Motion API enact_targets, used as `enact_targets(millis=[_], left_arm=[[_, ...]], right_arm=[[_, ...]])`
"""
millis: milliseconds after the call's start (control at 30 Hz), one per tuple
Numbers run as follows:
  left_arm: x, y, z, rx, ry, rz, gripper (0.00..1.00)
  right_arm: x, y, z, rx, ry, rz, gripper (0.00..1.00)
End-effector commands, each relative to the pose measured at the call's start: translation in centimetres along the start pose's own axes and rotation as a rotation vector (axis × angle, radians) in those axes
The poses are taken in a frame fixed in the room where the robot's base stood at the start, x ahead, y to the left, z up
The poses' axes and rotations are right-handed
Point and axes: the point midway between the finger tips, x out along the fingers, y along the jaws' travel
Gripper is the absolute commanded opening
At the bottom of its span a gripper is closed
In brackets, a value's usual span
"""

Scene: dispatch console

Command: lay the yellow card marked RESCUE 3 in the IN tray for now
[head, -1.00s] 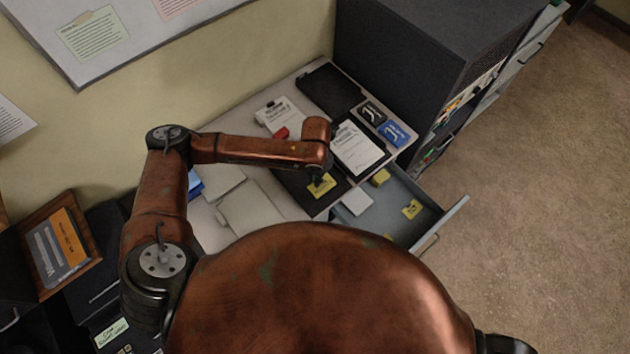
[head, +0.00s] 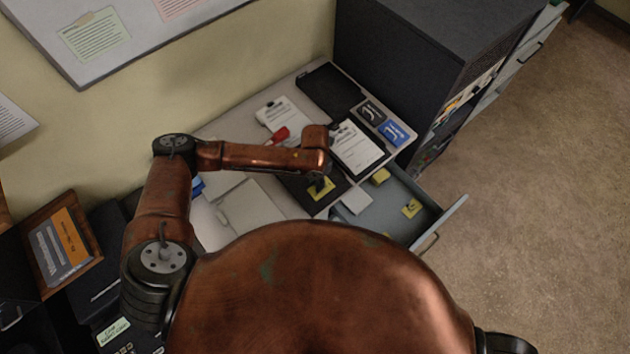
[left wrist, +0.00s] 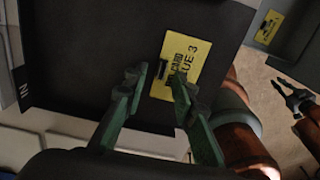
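The yellow card (left wrist: 181,62), with "CUE 3" readable and a small black piece on it, lies flat in the black IN tray (left wrist: 85,50). The tray's IN label shows at its left edge. My left gripper (left wrist: 158,77) is just over the card, its green fingers apart on either side of the black piece; the right finger overlaps the card in the picture. In the head view the card (head: 320,188) shows in the tray (head: 300,192) below my left wrist, and the fingers are mostly hidden. My right gripper (left wrist: 294,99) is at the right of the left wrist view, fingers spread, empty.
An open grey drawer (head: 440,222) right of the tray holds a yellow card (head: 411,208), a yellow block (head: 380,176) and a white piece (head: 357,201). Clipboards (head: 357,147) lie behind the tray. A dark cabinet (head: 420,50) stands at the back right.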

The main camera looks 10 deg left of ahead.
Motion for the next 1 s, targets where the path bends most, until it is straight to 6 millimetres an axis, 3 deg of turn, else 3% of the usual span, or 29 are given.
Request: enact_targets(millis=[333, 733, 1000], left_arm=[[-1.3, 0.1, 0.1, 0.001, -0.004, 0.001, 0.25], [-9.2, 0.1, 0.1, 0.001, -0.004, 0.002, 0.25], [-12.1, 0.0, 0.1, -0.001, -0.001, 0.0, 0.25]], right_arm=[[0.1, 0.2, 0.0, -0.001, 0.0, 0.002, 0.15], [1.0, 0.1, 0.1, -0.001, -0.001, 0.001, 0.15], [1.2, -0.2, 0.1, 0.001, 0.0, -0.002, 0.15]])
